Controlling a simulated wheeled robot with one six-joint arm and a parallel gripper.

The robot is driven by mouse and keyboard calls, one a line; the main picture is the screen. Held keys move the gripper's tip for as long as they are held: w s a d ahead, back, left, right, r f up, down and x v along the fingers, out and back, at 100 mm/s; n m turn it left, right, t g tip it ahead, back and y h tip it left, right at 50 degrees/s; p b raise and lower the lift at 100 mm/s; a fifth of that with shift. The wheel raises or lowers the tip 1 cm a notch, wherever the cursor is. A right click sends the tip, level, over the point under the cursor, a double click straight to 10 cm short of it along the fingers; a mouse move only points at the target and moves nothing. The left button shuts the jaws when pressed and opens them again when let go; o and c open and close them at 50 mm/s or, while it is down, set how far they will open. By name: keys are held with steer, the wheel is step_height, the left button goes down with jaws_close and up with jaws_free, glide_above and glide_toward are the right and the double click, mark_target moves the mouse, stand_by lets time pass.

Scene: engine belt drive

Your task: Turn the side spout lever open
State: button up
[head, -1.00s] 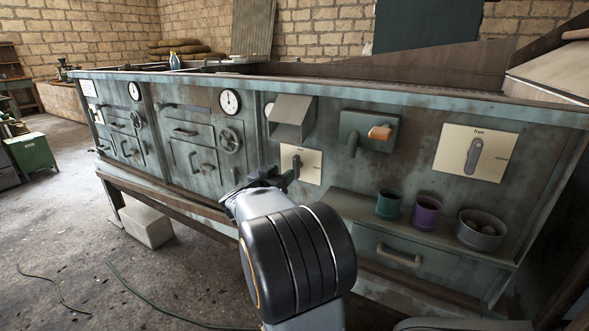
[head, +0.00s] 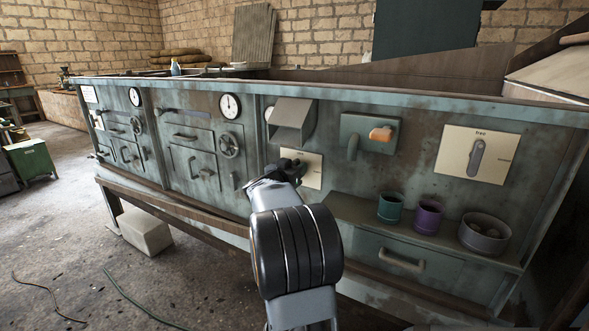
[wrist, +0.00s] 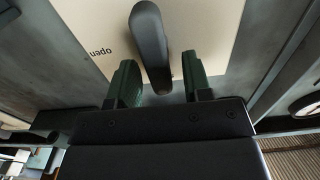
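The lever (wrist: 151,45) is a dark grey handle on a cream plate (wrist: 90,25) marked "open" in the wrist view. The same cream plate (head: 313,168) shows in the head view below a box-shaped hood, partly hidden behind my gripper (head: 284,168). In the wrist view my gripper (wrist: 160,75) is open. Its two green fingers stand on either side of the lever's near end, with a visible gap on each side. Whether the fingers overlap the lever in depth is hard to tell.
The grey hood (head: 292,118) juts out just above the plate. To the right are a teal box with an orange handle (head: 382,133) and a larger "free" plate (head: 450,153). A teal cup (head: 390,209), a purple cup (head: 427,217) and a grey bowl (head: 484,235) stand on the ledge.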

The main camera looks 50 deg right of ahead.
jaws_close()
steer(key=shift+m, duration=0.3)
steer(key=m, duration=0.3)
steer(key=shift+s+f+m, duration=0.15)
steer(key=shift+s+m, duration=0.15)
steer(key=shift+s+d+f+m+b, duration=0.1)
steer(key=shift+s+f+m+b, duration=0.15)
steer(key=shift+m+b, duration=1.45)
steer(key=shift+s+d+f+m+b, duration=0.1)
steer(key=shift+f+m+b, duration=0.3)
steer(key=shift+m, duration=2.45)
steer(key=shift+s+f+m+b, duration=0.2)
steer(key=shift+m+b, duration=0.95)
steer(key=shift+m, duration=1.1)
